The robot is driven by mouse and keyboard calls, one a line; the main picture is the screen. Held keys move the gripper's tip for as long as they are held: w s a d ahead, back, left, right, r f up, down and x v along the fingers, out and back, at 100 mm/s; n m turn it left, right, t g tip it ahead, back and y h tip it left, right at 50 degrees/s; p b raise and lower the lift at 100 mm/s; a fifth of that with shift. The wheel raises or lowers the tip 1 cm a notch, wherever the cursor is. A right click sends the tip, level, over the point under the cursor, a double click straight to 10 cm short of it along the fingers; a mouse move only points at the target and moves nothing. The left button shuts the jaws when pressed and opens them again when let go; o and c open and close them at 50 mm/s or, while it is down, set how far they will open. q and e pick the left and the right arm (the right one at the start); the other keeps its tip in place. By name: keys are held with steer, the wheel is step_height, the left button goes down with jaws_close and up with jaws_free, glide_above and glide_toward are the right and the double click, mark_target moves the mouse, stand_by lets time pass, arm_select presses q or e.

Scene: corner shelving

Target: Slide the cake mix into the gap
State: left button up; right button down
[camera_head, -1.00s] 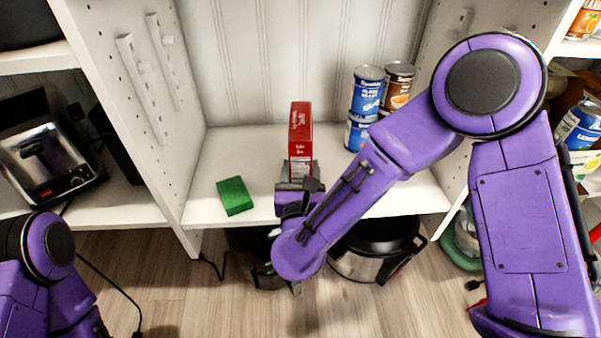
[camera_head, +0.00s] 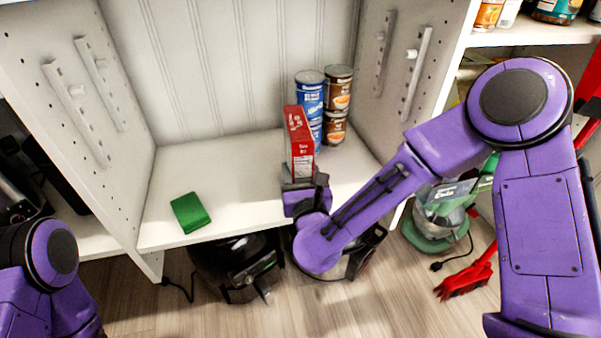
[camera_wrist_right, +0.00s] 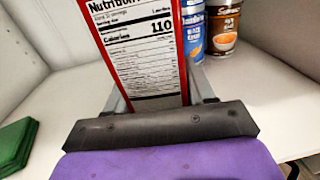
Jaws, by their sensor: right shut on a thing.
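The cake mix appears to be the red box (camera_head: 299,142), upright over the front part of the middle shelf (camera_head: 245,165). In the right wrist view its white nutrition panel (camera_wrist_right: 143,55) faces my palm. My right gripper (camera_head: 300,176) is shut on the lower part of the box, with a finger on each side. Stacked blue cans (camera_head: 310,92) and brown cans (camera_head: 339,88) stand behind and to the right of the box. The box partly hides the blue cans in the head view. I cannot tell whether it touches them. My left gripper is out of view.
A green box (camera_head: 190,212) lies near the shelf's front left edge. White side panels bound the bay. The shelf between the green and red boxes is clear. A black appliance (camera_head: 238,265) stands on the floor below, with a red brush (camera_head: 467,279) to the right.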

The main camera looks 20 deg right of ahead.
steer(key=shift+d, duration=0.1)
steer(key=shift+c, duration=1.6)
jaws_free()
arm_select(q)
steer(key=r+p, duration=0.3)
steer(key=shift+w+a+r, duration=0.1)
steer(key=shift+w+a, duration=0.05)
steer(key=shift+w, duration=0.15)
arm_select(e)
steer(key=s+a, duration=0.1)
steer(key=s, duration=0.9)
steer(key=shift+s+a, duration=0.15)
steer(key=shift+s, duration=0.1)
